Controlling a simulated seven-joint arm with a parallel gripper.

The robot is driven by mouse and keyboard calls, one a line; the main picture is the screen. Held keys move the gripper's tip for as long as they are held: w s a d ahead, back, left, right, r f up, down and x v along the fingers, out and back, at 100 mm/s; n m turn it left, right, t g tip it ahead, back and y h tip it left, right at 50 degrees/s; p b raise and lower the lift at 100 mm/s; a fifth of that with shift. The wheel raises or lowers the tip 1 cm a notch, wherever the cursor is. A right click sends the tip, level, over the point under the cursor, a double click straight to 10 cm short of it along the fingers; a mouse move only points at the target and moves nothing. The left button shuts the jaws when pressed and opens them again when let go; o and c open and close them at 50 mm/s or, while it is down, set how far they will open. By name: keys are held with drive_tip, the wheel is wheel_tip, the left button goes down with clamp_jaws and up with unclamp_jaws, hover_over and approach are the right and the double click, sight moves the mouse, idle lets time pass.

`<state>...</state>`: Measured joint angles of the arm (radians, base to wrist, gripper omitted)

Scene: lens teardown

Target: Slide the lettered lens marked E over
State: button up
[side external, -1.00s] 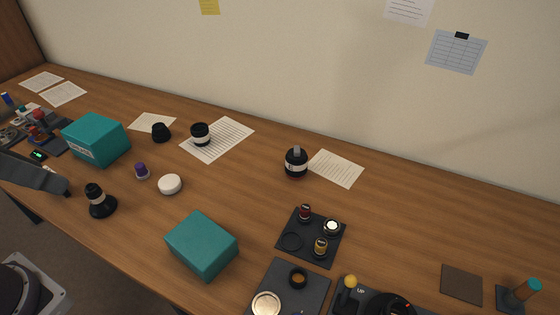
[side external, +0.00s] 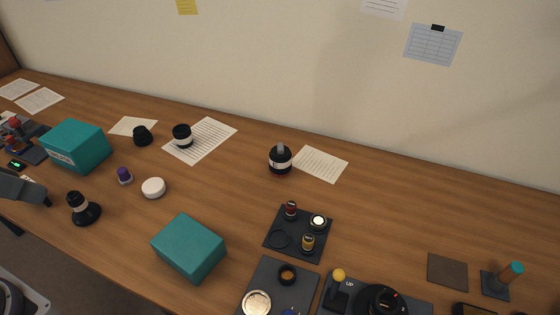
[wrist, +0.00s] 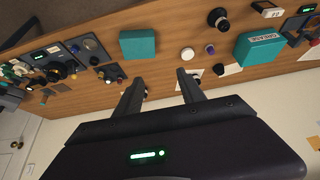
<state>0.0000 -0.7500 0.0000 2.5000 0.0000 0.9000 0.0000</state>
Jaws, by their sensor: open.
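Several black lenses stand on the wooden desk, and I cannot read a letter E on any. One lens with a pale band and a grey tab on top (side external: 280,159) stands mid-desk beside a sheet. Another banded lens (side external: 182,136) stands on a paper, with a plain black one (side external: 143,136) to its left. A banded lens with a flared base (side external: 82,208) stands near the front left; a black lens shows in the wrist view (wrist: 217,18). My gripper (wrist: 163,88) is open in the wrist view, its fingers wide apart over the desk's wall side, with no held object visible.
A teal box (side external: 188,247) stands at the front middle, another (side external: 76,146) at the left. A white disc (side external: 153,188) and a purple-topped piece (side external: 124,176) lie between. A dark tray (side external: 318,251) holds small parts. The right-hand desk is mostly clear behind a brown square (side external: 447,271).

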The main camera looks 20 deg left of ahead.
drive_tip(key=shift+o, duration=1.3)
drive_tip(key=o, duration=0.5)
drive_tip(key=shift+m+t, duration=0.3)
drive_tip(key=shift+t, duration=0.2)
drive_tip(key=w, duration=0.6)
drive_tip(key=w+r, duration=0.1)
drive_tip(key=w, duration=0.2)
drive_tip(key=shift+d, duration=0.2)
drive_tip(key=m+t+h, duration=0.3)
drive_tip(key=t, duration=0.1)
hover_over(272, 162)
drive_tip(key=s+a, duration=0.4)
drive_tip(key=a, duration=0.2)
wheel_tip(272, 162, down, 18)
drive_tip(key=d+f, duration=0.1)
drive_tip(key=f, duration=0.2)
drive_tip(key=d+f+t+h, duration=0.1)
drive_tip(key=d+f, duration=0.1)
drive_tip(key=f, duration=0.2)
drive_tip(key=w+d+f+t, duration=0.1)
drive_tip(key=f, duration=0.3)
drive_tip(key=shift+d+f+m+h, duration=0.15)
drive_tip(key=shift+d+m+h, duration=0.15)
drive_tip(key=shift+d+h, duration=0.1)
drive_tip(key=shift+s+f, duration=0.1)
drive_tip(key=shift+f, duration=0.3)
